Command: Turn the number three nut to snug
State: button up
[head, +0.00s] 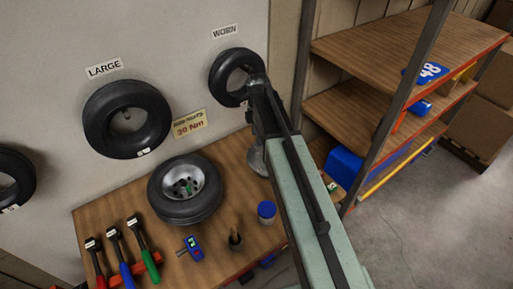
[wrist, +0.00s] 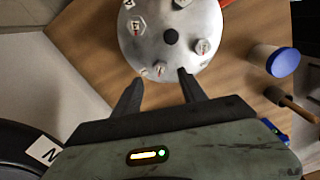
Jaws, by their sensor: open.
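In the wrist view a round silver hub face (wrist: 170,20) carries several nuts with small white number tags. A nut at the left (wrist: 138,25) and one at the right (wrist: 202,46) show clearly, but I cannot read any number for certain. My gripper (wrist: 160,77) is open and empty, its two fingers apart at the near rim of the hub. A small nut (wrist: 160,68) shows just beyond the fingertips; I cannot tell the gap. In the head view my arm hides most of a silver part (head: 257,157).
A wheel (head: 185,188) lies on the wooden bench. Red, blue and green wrenches (head: 126,258) sit at the left. A blue device (head: 190,247), a brush pot (head: 236,239) and a blue-lidded jar (head: 266,211) stand near the front. Shelves (head: 370,45) rise at right.

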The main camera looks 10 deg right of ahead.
aim_at(257, 149)
notch_tip(257, 149, down, 8)
jog(key=b, duration=0.7)
jog(key=shift+r, duration=0.2)
grip_shut()
